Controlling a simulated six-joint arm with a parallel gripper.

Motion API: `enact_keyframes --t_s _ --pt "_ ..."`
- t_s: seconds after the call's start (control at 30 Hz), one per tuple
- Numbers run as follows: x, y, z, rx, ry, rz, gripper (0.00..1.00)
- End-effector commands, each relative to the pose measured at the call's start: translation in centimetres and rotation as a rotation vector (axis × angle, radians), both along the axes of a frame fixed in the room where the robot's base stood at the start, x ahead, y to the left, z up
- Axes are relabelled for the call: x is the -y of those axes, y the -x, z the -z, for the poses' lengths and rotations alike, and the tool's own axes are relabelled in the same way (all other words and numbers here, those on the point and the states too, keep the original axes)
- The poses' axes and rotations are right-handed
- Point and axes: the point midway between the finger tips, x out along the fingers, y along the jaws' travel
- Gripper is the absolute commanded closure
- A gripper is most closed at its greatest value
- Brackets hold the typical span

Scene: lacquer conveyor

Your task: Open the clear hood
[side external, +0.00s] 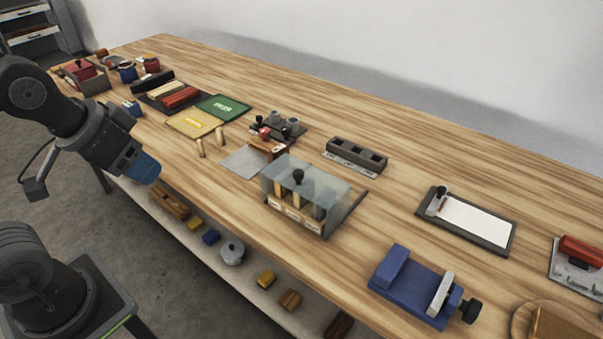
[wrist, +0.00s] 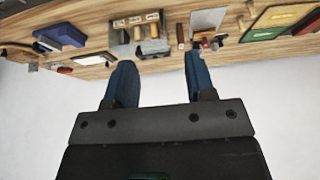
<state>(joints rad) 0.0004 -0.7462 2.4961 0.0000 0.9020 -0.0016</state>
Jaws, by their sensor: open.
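A blue vise (side external: 415,285) stands right of the hood near the front edge. A dark slotted block (side external: 357,155) lies behind it. A grey plate (side external: 247,161) and two wooden pegs (side external: 210,141) lie to its left. A lower shelf (side external: 215,263) holds loose items. Bare wood lies between hood and vise.

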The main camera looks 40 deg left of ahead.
Motion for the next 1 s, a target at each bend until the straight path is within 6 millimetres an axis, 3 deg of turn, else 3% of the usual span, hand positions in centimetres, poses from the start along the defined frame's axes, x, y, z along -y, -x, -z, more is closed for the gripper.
enact_keyframes --t_s 0.17,0.33,0.5,0.8,1.0 --pt "0.5 -2.3 -1.7 -0.048 0.017 -0.014 0.5" --pt "1.7 -7.5 -4.1 -0.147 0.045 -0.05 0.5" --pt "3.6 -13.4 -5.0 -0.252 0.063 -0.093 0.5" --pt "7.7 -22.7 -2.5 -0.42 0.064 -0.178 0.5" --pt "9.4 -25.6 -0.5 -0.478 0.056 -0.212 0.5"
